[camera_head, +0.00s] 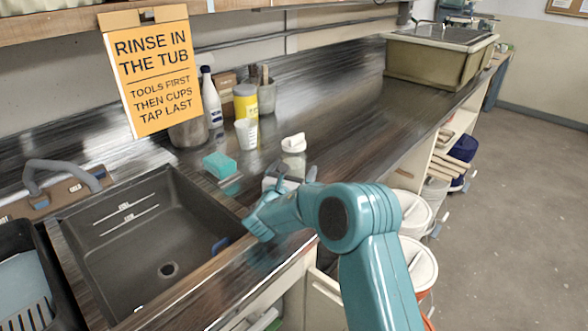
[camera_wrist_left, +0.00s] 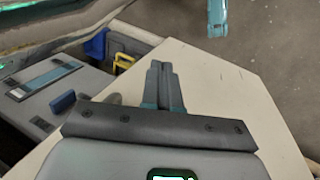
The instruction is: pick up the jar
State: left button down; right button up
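A clear jar with a white lid (camera_head: 293,146) stands upright on the dark counter (camera_head: 345,130), right of the blue-green sponge. My right gripper (camera_head: 291,177), on the teal arm from the lower right, is at the near side of the jar. Its fingertips look apart, about as far as the jar is wide. The jar's base is partly hidden, and I cannot tell whether the fingers touch it. My left gripper is not in the head view. In the left wrist view its fingers (camera_wrist_left: 164,86) lie together with nothing between them.
A dark sink (camera_head: 150,235) lies to the left. A blue-green sponge (camera_head: 219,165), white cup (camera_head: 246,134), yellow container (camera_head: 245,101) and white bottle (camera_head: 211,98) stand behind. White buckets (camera_head: 412,212) stand below the counter at right. The counter right of the jar is clear.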

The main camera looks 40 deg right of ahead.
jog(key=shift+w+d, duration=0.15)
jog(key=c, duration=1.4)
jog(key=shift+r, duration=0.1)
